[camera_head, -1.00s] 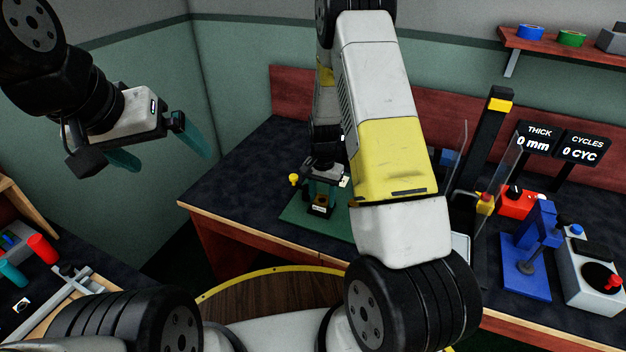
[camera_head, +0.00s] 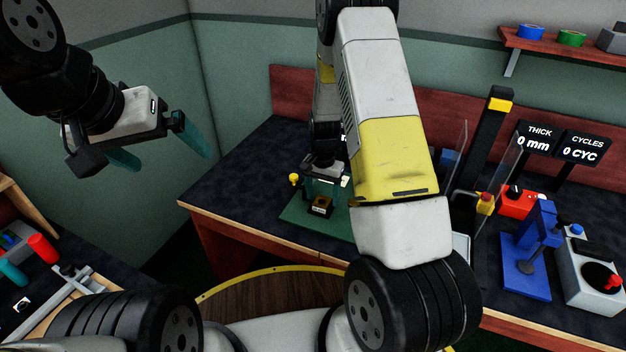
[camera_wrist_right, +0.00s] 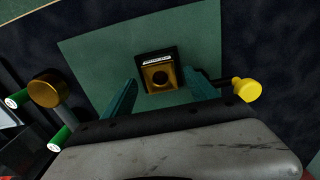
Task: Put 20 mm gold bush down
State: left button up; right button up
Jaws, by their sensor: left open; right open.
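A gold bush (camera_wrist_right: 160,76) with a dark round hole sits in a small black square holder (camera_wrist_right: 144,57) on a green mat (camera_wrist_right: 95,52). The holder has a white label that I cannot read clearly. It also shows in the head view (camera_head: 321,212). My right gripper (camera_head: 324,190) is open just above the holder, with its teal fingers on either side and apart from the bush. In the wrist view, the right gripper (camera_wrist_right: 160,97) has nothing between its fingers. My left gripper (camera_head: 157,148) is open and empty, in the air at the left.
A yellow knob (camera_wrist_right: 246,90) stands beside the holder. A gold round piece (camera_wrist_right: 48,88) and green-ended rods lie on the other side. A blue press (camera_head: 527,255), a red box (camera_head: 517,202) and clear panels stand at the right. The bench's left part is clear.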

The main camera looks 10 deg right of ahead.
jog(key=s+r+n+t+y, duration=0.1)
jog(key=s+r, duration=0.2)
jog(key=r, duration=0.6)
jog(key=s+a+r+n+t, duration=0.1)
jog(key=s+r, duration=0.2)
jog(key=r, duration=0.6)
jog(key=s+r+n+t+y, duration=0.1)
jog(key=s+r, duration=0.2)
jog(key=r, duration=0.7)
jog(key=s+r+n+t, duration=0.1)
jog(key=s+r+n, duration=0.1)
jog(key=s+r, duration=0.2)
jog(key=s+a+r+n+t, duration=0.1)
jog(key=s+r, duration=0.3)
jog(key=s, duration=0.7)
jog(key=shift+s+a+n+t, duration=0.15)
jog(key=shift+n+t, duration=0.45)
jog(key=shift+n, duration=0.1)
jog(key=shift+c, duration=0.2)
